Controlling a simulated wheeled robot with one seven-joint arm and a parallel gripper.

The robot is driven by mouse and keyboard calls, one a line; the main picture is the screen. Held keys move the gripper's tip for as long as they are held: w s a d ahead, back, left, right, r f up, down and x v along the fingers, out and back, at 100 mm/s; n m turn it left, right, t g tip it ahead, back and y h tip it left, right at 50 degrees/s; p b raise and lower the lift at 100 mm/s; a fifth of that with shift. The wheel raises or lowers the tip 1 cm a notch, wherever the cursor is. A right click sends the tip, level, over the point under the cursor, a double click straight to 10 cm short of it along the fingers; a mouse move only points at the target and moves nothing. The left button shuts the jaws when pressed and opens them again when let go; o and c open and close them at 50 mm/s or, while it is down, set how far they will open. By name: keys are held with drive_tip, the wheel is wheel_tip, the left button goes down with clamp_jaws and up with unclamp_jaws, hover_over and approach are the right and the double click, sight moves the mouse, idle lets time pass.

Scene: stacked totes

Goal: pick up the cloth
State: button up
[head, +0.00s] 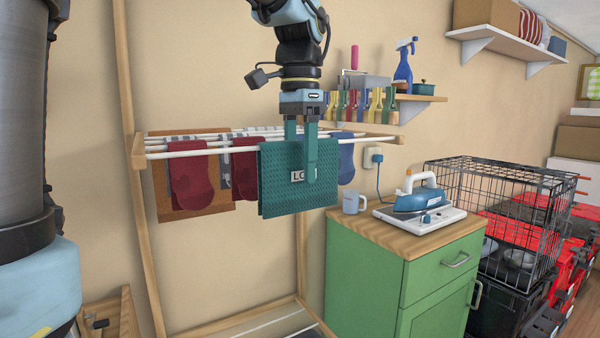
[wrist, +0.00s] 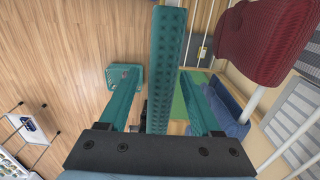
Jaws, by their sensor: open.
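The teal textured cloth (head: 275,190) hangs folded over the front bar of a drying rack, with a white label partly covered by a finger. My gripper (head: 301,160) points down over the cloth, with one teal finger in front of it and the other going behind it, its lower part hidden. In the wrist view the cloth (wrist: 167,60) stands edge-on between the two spread fingers of my gripper (wrist: 158,85). The jaws are open, with visible gaps on both sides of the cloth.
The wooden drying rack (head: 138,152) also holds a dark red sock (head: 192,180), another red one (head: 245,172) and a blue one (head: 346,158). A shelf (head: 415,98) with a spray bottle is close behind. A green cabinet (head: 375,275) bears a mug (head: 352,203) and an iron (head: 420,198).

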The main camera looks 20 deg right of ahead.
clamp_jaws()
idle(0.4)
drive_tip(key=shift+r, duration=0.1)
